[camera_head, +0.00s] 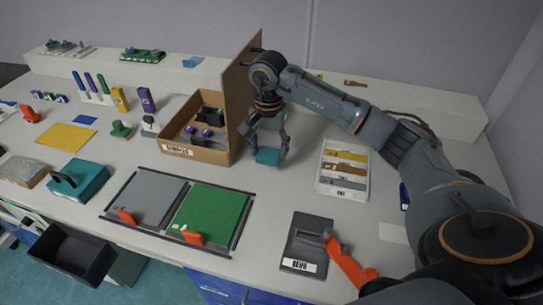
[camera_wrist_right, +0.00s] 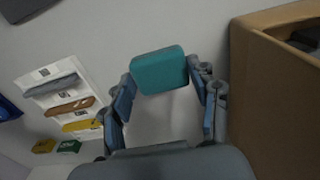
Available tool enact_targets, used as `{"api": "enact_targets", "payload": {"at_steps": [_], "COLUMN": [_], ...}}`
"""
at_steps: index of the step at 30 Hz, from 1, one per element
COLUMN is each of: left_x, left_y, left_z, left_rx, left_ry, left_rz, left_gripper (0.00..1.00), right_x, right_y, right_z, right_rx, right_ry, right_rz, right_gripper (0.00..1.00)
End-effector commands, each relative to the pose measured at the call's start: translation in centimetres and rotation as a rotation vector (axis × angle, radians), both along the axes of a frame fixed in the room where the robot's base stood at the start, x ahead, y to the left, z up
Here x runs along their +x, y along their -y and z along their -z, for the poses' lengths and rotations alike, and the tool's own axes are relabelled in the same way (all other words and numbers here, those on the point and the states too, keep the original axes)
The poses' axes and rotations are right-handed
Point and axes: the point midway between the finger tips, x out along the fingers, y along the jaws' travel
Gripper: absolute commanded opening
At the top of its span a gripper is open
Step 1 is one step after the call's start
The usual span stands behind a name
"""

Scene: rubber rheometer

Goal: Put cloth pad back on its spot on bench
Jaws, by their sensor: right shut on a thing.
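The teal cloth pad (camera_head: 267,156) is held between the fingertips of my right gripper (camera_head: 269,149), just right of the cardboard box. It also shows in the right wrist view (camera_wrist_right: 159,70), gripped by its two sides, with pale bench surface behind it. The fingers are shut on it. It is low over the white bench (camera_head: 285,199); I cannot tell whether it touches the surface. My left gripper is not in view.
The open cardboard box (camera_head: 217,155) with a tall back panel stands close left of the pad. A white tray (camera_head: 342,191) with coloured pieces lies right. Grey and green plates (camera_head: 212,216) lie in front, and a black device (camera_head: 307,243) at front right. Bare bench lies between.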

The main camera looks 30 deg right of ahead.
Motion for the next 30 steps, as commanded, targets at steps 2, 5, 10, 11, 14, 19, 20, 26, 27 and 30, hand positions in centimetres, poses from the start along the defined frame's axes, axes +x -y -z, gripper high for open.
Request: {"api": "enact_targets", "payload": {"at_steps": [2,5,10,11,14,19,20,26,27,30], "left_x": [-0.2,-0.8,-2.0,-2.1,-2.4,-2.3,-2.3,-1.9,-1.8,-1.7], "left_y": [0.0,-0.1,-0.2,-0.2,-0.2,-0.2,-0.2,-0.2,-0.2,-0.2], "left_z": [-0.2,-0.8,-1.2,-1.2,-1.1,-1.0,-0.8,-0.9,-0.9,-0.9], "left_rx": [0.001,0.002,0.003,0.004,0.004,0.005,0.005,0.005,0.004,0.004], "left_ry": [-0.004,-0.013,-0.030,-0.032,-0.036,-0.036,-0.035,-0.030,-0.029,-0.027], "left_rz": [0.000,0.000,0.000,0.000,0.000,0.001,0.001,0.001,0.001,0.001], "left_gripper": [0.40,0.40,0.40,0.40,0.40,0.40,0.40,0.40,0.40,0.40], "right_x": [-0.1,-0.1,-0.1,-0.1,0.0,0.0,0.0,0.0,0.0,0.0], "right_y": [0.5,0.9,0.8,0.9,0.9,0.9,0.9,0.8,0.8,0.8], "right_z": [0.6,1.9,3.8,4.0,4.1,4.2,4.3,4.3,4.3,4.3], "right_rx": [0.000,0.000,0.001,0.000,-0.001,-0.001,-0.001,0.000,0.000,0.000], "right_ry": [-0.003,-0.006,-0.002,-0.001,0.001,0.001,0.001,0.000,0.000,0.000], "right_rz": [0.003,0.002,0.000,0.001,0.001,0.001,0.001,0.001,0.001,0.001], "right_gripper": [0.31,0.31,0.31,0.31,0.31,0.31,0.31,0.83,0.83,0.83]}}
